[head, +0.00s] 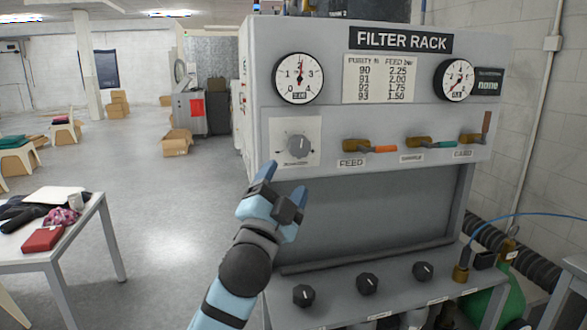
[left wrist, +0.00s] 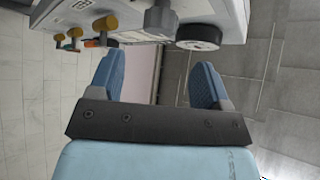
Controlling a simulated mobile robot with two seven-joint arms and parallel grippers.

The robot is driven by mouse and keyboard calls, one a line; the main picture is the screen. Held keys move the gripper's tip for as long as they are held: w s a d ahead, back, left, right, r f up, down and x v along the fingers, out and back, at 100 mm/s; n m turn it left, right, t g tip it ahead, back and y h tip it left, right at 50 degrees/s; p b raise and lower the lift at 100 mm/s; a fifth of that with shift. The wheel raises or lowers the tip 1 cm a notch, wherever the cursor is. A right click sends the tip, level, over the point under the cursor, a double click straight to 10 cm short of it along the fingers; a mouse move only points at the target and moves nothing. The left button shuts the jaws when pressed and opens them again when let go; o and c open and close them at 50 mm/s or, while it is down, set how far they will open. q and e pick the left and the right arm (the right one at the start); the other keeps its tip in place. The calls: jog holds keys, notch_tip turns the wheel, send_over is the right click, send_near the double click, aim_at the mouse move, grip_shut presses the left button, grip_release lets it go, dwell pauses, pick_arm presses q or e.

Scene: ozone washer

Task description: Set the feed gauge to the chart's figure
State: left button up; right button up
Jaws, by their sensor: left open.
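The grey filter rack carries a left round gauge (head: 299,78) with a 0 to 4 dial; its needle points about straight up, and the small label is unreadable. The chart (head: 380,79) lists purity 90, 91, 92, 93 against feed 2.25, 2.00, 1.75, 1.50. A grey knob (head: 298,145) on a pale plate sits under that gauge. My left gripper (head: 284,185) is open and empty, below and in front of the knob, apart from it. In the left wrist view the knob (left wrist: 160,18) shows beyond the open fingers (left wrist: 158,78), beside the gauge (left wrist: 200,38).
A right gauge (head: 453,79) stands beside a small display (head: 488,86) reading "none". The feed valve (head: 370,147) has an orange handle; two more valves are to its right. Dark knobs (head: 367,284) line the lower shelf. A table (head: 95,222) with items stands at left.

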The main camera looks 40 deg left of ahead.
pick_arm(q)
jog(key=v, duration=0.4)
jog(key=shift+s+b, duration=0.15)
jog(key=shift+b, duration=0.2)
jog(key=shift+f, duration=0.1)
jog(key=d+f+n+g+h+p, duration=0.1)
jog(key=d+f+g+h+p, duration=0.25)
jog(key=f, duration=0.95)
jog(key=d+f+g+h+p, duration=0.2)
jog(key=d+f+g+h, duration=0.15)
jog(key=f, duration=0.85)
jog(key=s+d+f+n+g+h+p, duration=0.1)
jog(key=s+d+f+n+g, duration=0.1)
jog(key=s+f, duration=0.5)
jog(key=s+d+f+n+g+h+p, duration=0.1)
jog(key=s+d+f+n+g+p, duration=0.1)
jog(key=s+d+f, duration=0.3)
jog(key=s+f+g, duration=0.1)
jog(key=s+f, duration=0.2)
jog(key=f, duration=0.4)
jog(key=shift+s+f, duration=0.15)
